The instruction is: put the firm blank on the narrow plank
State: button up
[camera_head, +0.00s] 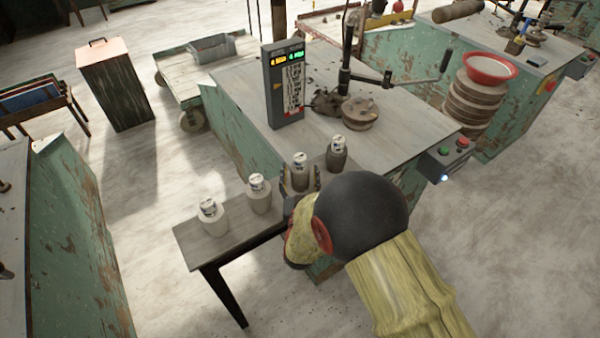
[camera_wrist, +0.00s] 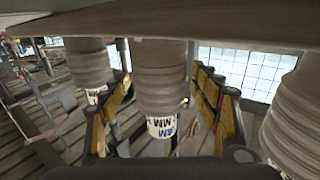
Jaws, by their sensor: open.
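Several pale grey clay blanks with white printed labels on top stand upright in a row on a narrow grey wooden table (camera_head: 190,243). They are the far left blank (camera_head: 213,220), the second blank (camera_head: 259,197), the third blank (camera_head: 299,172) and the darker right blank (camera_head: 337,154). My gripper (camera_head: 300,181) is open at the third blank, a finger on each side. In the wrist view, which looks upside down, that blank (camera_wrist: 160,80) is between the open fingers; contact is not clear. I cannot tell which blank is firm, or whether this table top is the narrow plank.
A green workbench (camera_head: 235,85) adjoins behind, with a dark display box (camera_head: 284,88) showing yellow and green lights, and a round wheel head (camera_head: 360,113). A control box (camera_head: 446,160) is on its right corner. Neighbouring blanks stand close on both sides of my gripper.

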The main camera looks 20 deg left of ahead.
jog(key=shift+r, duration=0.15)
jog(key=p+v, duration=0.3)
jog(key=v, duration=0.9)
jog(key=shift+r, duration=0.1)
